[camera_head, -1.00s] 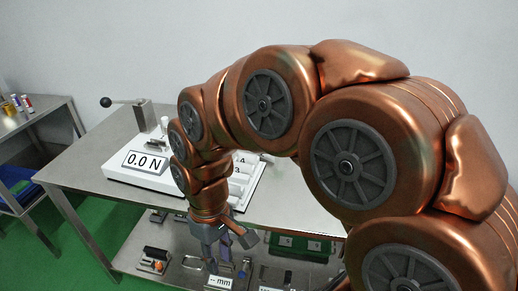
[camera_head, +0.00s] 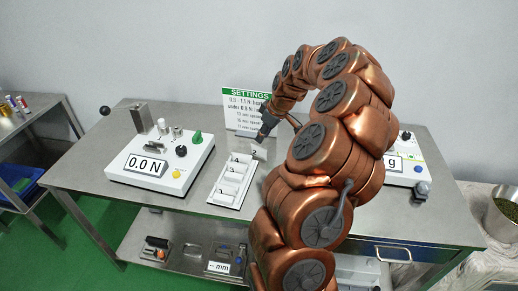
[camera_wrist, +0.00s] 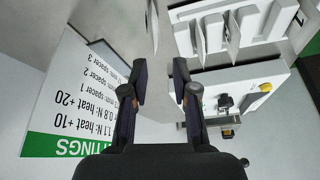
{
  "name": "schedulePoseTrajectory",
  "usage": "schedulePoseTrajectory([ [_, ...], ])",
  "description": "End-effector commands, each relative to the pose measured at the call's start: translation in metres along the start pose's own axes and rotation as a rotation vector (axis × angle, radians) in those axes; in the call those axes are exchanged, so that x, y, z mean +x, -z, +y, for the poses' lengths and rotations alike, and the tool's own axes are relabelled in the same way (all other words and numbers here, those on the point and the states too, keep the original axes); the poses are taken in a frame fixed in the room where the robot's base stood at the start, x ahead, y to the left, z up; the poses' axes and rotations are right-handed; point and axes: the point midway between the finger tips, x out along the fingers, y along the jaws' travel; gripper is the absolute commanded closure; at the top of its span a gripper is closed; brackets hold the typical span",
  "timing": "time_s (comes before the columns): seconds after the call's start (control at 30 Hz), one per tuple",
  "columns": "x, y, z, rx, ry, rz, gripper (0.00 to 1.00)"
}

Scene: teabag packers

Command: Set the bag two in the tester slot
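A white bag marked 2 (camera_head: 257,153) shows just below my gripper (camera_head: 264,137) in the head view, by the far right end of the white tray (camera_head: 212,199). In the wrist view a thin white piece (camera_wrist: 153,22), seen edge-on, is ahead of the gap between my fingertips (camera_wrist: 160,72). My fingers are apart, with no contact visible. I cannot tell what supports the piece. The tester (camera_head: 190,165), reading 0.0 N, is left of the tray, with a grey block (camera_head: 141,117) at its back. Its slot cannot be made out.
A SETTINGS sign (camera_head: 243,104) stands behind the tray, close to my gripper; it fills the left of the wrist view (camera_wrist: 75,95). A device marked g (camera_head: 408,170) is at right. Bare table lies between tester and tray. Tools lie on the shelf below.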

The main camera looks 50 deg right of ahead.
Motion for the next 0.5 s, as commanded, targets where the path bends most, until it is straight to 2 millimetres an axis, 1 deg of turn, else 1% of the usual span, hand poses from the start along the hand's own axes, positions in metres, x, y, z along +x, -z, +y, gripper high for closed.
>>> schedulePoseTrajectory([
  [0.1, 0.006, -0.003, 0.006, 0.003, -0.005, 0.000, 0.72],
  [0.3, 0.024, -0.003, 0.006, 0.004, -0.004, -0.001, 0.72],
  [0.5, 0.033, -0.004, 0.006, 0.004, -0.004, 0.000, 0.72],
])
